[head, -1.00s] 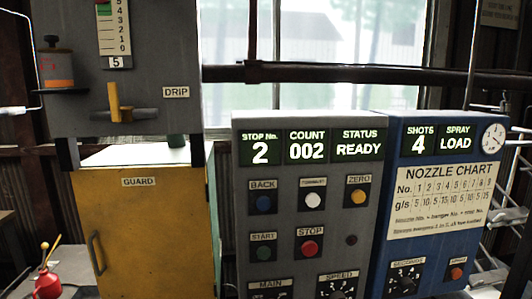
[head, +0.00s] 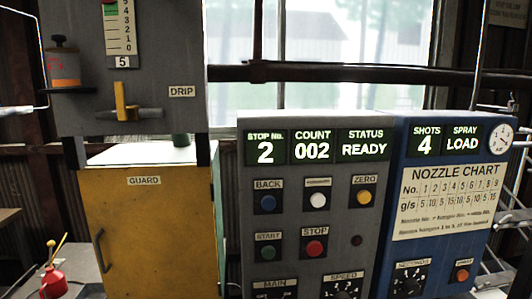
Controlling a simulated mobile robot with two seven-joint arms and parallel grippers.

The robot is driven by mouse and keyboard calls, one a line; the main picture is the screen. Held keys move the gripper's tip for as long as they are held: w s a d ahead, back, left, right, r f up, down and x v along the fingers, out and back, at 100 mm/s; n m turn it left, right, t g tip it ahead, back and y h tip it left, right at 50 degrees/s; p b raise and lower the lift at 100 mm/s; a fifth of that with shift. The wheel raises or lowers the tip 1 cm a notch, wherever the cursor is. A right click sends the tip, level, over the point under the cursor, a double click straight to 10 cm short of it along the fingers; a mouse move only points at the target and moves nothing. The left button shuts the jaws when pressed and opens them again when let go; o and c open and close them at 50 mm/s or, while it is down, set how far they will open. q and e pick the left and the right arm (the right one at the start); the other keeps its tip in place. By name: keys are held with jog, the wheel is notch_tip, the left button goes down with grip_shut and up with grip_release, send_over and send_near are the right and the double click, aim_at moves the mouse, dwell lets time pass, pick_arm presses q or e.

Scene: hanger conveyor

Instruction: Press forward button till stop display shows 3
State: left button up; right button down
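The grey control panel (head: 340,230) stands upright in the middle of the head view. Its stop display (head: 265,148) reads 2, the count display (head: 312,147) reads 002, and the status display (head: 364,145) reads READY. Neither of my grippers shows, and nothing covers the buttons.
A blue panel (head: 450,255) with a nozzle chart adjoins at right; its displays read shots 4 and spray LOAD. A yellow guard cabinet (head: 150,240) stands at left, below a grey drip unit (head: 165,60). A red oil can (head: 53,280) is at lower left.

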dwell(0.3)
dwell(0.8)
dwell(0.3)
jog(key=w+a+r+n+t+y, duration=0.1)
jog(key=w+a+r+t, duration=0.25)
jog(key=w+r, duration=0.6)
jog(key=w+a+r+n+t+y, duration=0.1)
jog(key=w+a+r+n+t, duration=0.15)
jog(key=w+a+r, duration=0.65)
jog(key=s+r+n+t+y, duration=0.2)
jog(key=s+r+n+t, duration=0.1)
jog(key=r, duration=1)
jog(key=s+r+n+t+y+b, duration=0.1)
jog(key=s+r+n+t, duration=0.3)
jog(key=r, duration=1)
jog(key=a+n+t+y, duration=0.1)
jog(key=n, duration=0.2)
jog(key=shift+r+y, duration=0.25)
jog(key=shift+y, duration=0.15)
